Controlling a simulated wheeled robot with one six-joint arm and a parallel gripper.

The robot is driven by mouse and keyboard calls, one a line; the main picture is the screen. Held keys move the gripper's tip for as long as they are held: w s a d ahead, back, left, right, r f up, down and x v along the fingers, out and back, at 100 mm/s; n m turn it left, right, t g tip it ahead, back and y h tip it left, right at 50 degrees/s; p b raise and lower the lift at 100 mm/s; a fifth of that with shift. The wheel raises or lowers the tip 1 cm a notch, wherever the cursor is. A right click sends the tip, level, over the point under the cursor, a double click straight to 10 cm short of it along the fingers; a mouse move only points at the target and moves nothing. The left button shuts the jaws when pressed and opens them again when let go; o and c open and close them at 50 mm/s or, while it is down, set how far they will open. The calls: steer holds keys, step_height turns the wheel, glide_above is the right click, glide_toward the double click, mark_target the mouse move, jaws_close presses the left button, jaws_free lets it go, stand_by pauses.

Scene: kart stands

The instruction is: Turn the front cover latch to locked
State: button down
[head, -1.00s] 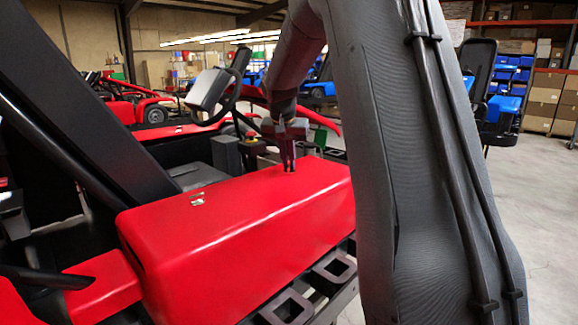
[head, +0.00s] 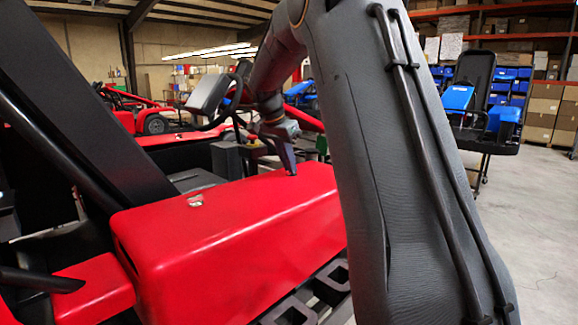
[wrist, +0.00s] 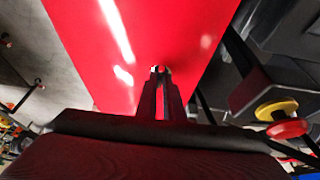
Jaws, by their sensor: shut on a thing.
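The red front cover (head: 230,225) is a long box-shaped panel on the kart and also fills the upper middle of the wrist view (wrist: 130,50). My gripper (head: 292,173) points down onto the cover's top near its far end. In the wrist view my gripper (wrist: 160,70) has its two fingers close together, shut on a small latch (wrist: 156,67) at the cover's surface. The fingers hide most of the latch, so I cannot tell its angle. A second small metal fitting (head: 196,201) sits on the cover's near left part, apart from my gripper.
A steering wheel (head: 213,105) stands behind the cover. Dark frame bars (head: 75,120) rise at the left. A yellow disc with a red knob (wrist: 287,130) shows at the right of the wrist view. Open floor (head: 535,215) lies to the right.

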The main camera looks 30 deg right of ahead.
stand_by(0.3)
steer(key=c, duration=1.9)
jaws_free()
steer(key=shift+o, duration=0.2)
steer(key=b+v, duration=0.1)
steer(key=v, duration=0.7)
steer(key=shift+b, duration=0.35)
